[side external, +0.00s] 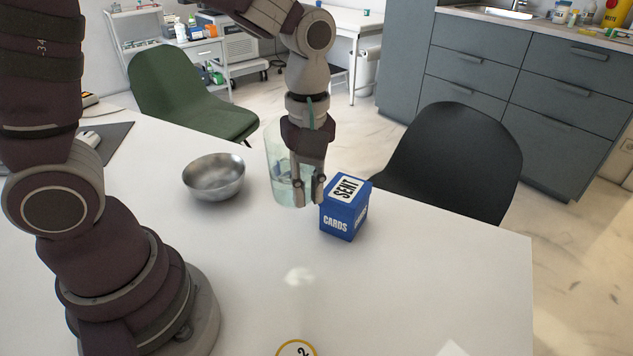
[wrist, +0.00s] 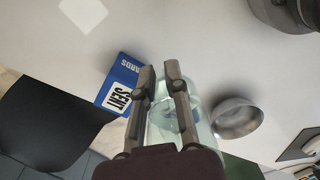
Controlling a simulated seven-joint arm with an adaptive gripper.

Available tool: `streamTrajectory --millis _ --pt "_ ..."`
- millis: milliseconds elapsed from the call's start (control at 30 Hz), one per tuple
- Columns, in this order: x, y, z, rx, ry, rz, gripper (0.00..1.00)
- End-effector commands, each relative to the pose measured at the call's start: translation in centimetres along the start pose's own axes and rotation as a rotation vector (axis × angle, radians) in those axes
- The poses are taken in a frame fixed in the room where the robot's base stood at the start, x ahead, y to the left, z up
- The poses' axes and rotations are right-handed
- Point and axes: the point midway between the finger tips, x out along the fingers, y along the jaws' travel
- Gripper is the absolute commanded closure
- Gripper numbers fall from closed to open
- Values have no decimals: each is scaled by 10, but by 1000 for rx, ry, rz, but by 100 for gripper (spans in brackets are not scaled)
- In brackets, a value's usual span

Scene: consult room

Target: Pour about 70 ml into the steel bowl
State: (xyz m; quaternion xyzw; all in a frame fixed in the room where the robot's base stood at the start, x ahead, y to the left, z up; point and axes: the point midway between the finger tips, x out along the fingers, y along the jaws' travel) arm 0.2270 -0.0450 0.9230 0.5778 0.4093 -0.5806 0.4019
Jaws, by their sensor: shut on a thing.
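The steel bowl (side external: 214,178) stands upright on the white table, left of my gripper, and looks empty from here. It also shows in the wrist view (wrist: 236,118). A tall clear, pale green-tinted vessel (side external: 276,160) is at my gripper (side external: 308,188), to the right of the bowl. My gripper is shut on this vessel, apparently at its wall. In the wrist view the vessel (wrist: 196,112) shows beside and behind the fingers (wrist: 160,75). It looks close to upright, with its base at or near the table. Something pale shows low inside; the liquid level is unclear.
A blue card box (side external: 343,208) stands close to the right of my gripper. A round yellow-rimmed marker (side external: 297,349) lies at the front edge of view. A black chair (side external: 450,160) and a green chair (side external: 185,95) stand beyond the table. The front middle of the table is mostly clear.

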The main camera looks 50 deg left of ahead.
Motion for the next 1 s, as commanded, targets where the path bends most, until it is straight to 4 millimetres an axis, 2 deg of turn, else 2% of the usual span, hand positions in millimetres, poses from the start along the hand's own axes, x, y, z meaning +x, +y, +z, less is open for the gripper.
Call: streamTrajectory --millis 33,133,267,367,533,733,800,1000 --pt "0 0 -18 44 2 0 100" --pt "1 -5 -55 178 4 -3 100" --pt "2 -22 -106 364 9 -5 100" --pt "3 -44 -143 512 12 -7 100" --pt "4 -98 -196 773 17 -8 100" --pt "5 -172 -234 1063 23 -9 100" --pt "5 -196 -240 1151 25 -9 100" --pt "5 -250 -246 1348 30 -7 100"
